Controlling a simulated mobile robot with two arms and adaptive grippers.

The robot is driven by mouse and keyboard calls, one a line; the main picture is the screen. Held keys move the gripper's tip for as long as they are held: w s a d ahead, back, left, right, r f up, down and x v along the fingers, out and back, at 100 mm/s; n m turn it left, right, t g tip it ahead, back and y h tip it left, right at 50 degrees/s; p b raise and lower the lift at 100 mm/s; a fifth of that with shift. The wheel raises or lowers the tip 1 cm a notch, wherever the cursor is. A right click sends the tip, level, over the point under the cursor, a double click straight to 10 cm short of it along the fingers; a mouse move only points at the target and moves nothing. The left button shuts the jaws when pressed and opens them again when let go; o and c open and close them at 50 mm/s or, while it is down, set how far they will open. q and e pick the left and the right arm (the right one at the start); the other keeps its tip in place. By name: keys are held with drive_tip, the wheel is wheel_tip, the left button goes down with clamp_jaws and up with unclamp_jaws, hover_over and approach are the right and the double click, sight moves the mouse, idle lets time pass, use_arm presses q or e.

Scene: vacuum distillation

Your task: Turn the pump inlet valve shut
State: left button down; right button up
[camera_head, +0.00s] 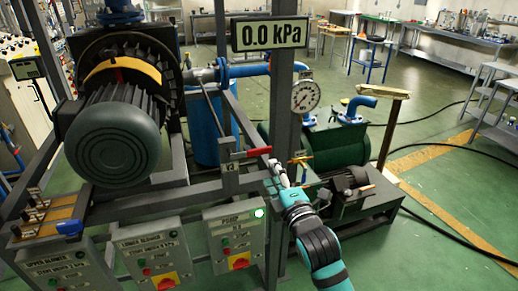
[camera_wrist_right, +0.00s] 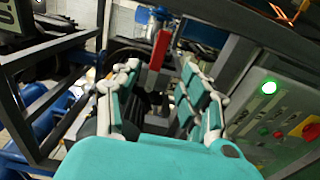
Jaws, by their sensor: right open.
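A valve with a red lever handle (camera_head: 252,152), taken as the pump inlet valve, is on the frame above a small tag (camera_head: 230,167). The lever lies nearly level, pointing right. My right gripper (camera_head: 274,170) is just below and right of the lever's right end. In the right wrist view, the red lever (camera_wrist_right: 159,50) stands ahead, in line with the gap between the open fingers of my right gripper (camera_wrist_right: 150,85). Whether a finger touches it is unclear. The valve body is mostly hidden. My left gripper is not in view.
A steel post (camera_head: 279,100) rises close behind my right gripper. A pump control box (camera_head: 235,238) with a lit green lamp sits below. A smaller yellow valve handle (camera_head: 300,159), a pressure gauge (camera_head: 305,96) and a green pump (camera_head: 335,145) are to the right. The display (camera_head: 269,33) reads 0.0 kPa.

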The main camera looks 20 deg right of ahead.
sight(260, 153)
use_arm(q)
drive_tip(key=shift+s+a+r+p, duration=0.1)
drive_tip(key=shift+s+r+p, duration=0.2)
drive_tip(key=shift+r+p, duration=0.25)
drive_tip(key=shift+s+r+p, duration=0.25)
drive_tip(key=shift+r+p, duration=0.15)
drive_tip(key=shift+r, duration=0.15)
use_arm(e)
drive_tip(key=w, duration=1.1)
drive_tip(key=shift+w+a, duration=0.1)
drive_tip(key=shift+a, duration=0.15)
drive_tip(key=shift+c, duration=0.2)
clamp_jaws()
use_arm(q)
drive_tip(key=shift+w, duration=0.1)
